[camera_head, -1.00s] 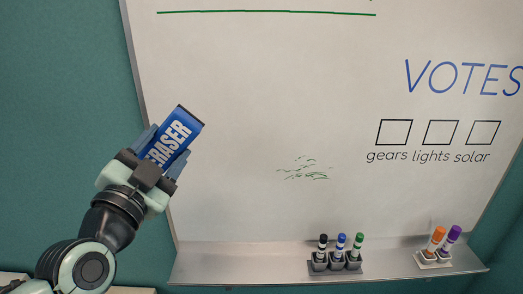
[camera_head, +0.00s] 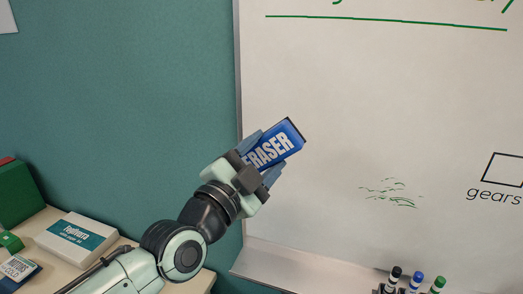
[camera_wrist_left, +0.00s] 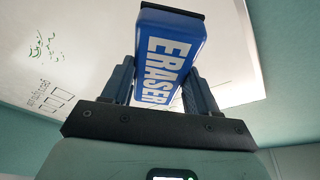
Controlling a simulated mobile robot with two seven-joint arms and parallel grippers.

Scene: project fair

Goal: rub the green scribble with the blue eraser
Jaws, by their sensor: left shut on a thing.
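The blue eraser (camera_head: 277,147), a block with white lettering and a dark end, is held in my left gripper (camera_head: 258,160), tilted up to the right. In the left wrist view the eraser (camera_wrist_left: 168,60) sits between the two fingers of the gripper (camera_wrist_left: 158,88). The green scribble (camera_head: 392,193) is a patch of faint, broken green strokes low on the whiteboard (camera_head: 330,110). In the head view it lies to the right of and below the eraser, clearly apart from it. My right gripper is not in view.
A ledge (camera_head: 300,265) runs under the board and bears black, blue and green markers (camera_head: 415,281). A table at the lower left holds a white box (camera_head: 76,238) and a green block (camera_head: 14,193). The board between eraser and scribble is clear.

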